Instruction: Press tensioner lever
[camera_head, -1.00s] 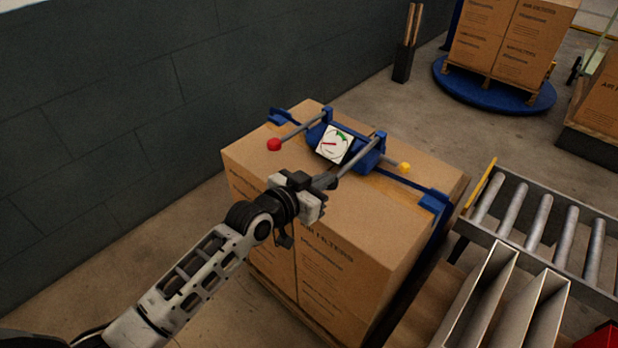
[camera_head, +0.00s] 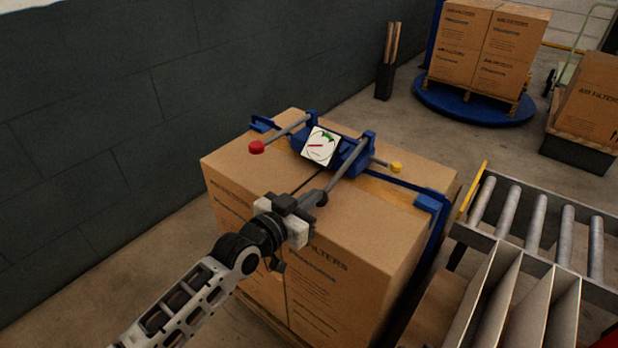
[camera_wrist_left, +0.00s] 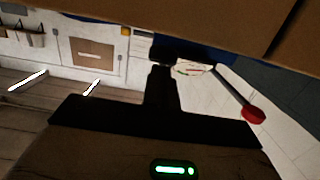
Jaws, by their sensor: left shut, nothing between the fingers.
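The blue tensioner (camera_head: 349,154) sits on top of the strapped carton stack (camera_head: 235,165). Its white gauge (camera_head: 320,146) has a red needle and a green band; the needle appears outside the green. A long grey lever (camera_head: 345,174) slopes from the tensioner's right bracket down toward the front. My left gripper (camera_head: 309,206) is shut, at the lever's dark near end (camera_head: 321,198); I cannot tell whether they touch. In the left wrist view the dark gripper (camera_wrist_left: 163,82) partly hides the gauge (camera_wrist_left: 189,69). My right gripper is not in view.
A red knob (camera_head: 257,147) on a rod projects left, and a yellow knob (camera_head: 396,167) projects right. A blue strap (camera_head: 430,200) runs over the carton. A roller conveyor (camera_head: 535,220) stands at right, a dark wall (camera_head: 110,110) at left. Open floor lies behind.

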